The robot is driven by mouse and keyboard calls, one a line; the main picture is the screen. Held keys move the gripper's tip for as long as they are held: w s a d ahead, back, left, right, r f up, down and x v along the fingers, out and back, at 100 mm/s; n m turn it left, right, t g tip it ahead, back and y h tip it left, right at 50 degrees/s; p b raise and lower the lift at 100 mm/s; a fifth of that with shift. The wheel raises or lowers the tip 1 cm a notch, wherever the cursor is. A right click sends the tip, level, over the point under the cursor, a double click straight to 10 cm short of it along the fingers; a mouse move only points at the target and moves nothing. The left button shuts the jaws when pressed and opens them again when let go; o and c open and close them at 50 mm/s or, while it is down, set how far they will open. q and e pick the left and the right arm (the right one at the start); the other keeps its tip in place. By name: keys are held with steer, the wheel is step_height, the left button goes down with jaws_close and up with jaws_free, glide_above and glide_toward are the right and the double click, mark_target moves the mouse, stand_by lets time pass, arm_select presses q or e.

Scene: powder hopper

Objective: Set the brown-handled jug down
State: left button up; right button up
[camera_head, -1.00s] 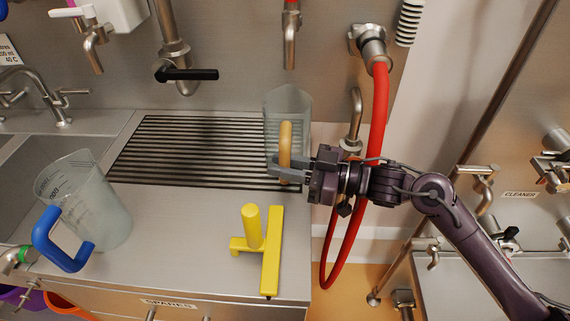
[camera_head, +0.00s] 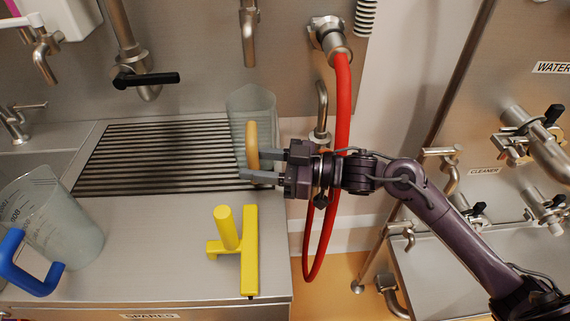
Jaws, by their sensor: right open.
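The brown-handled jug (camera_head: 252,105) is translucent and stands upright at the right end of the black-slatted drain grille (camera_head: 150,155). Its tan-brown handle (camera_head: 252,145) faces me. My right gripper (camera_head: 258,166) is open, with its fingertips close to the lower part of the handle. One finger reaches past the handle's near side; I cannot tell whether either finger touches it. The part of the jug's base behind the handle and fingers is partly hidden. My left gripper is not in view.
A blue-handled jug (camera_head: 60,225) stands on the counter at the left. A yellow tool (camera_head: 238,250) lies on the counter in front of the grille. A red hose (camera_head: 340,130) hangs behind my right gripper. Taps stick out of the back wall. Bare counter lies between the blue-handled jug and the yellow tool.

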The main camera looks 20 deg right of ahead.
steer(key=b+v, duration=0.1)
steer(key=v, duration=1)
steer(key=shift+d+b, duration=0.2)
steer(key=shift+b, duration=0.1)
steer(key=shift+s, duration=0.1)
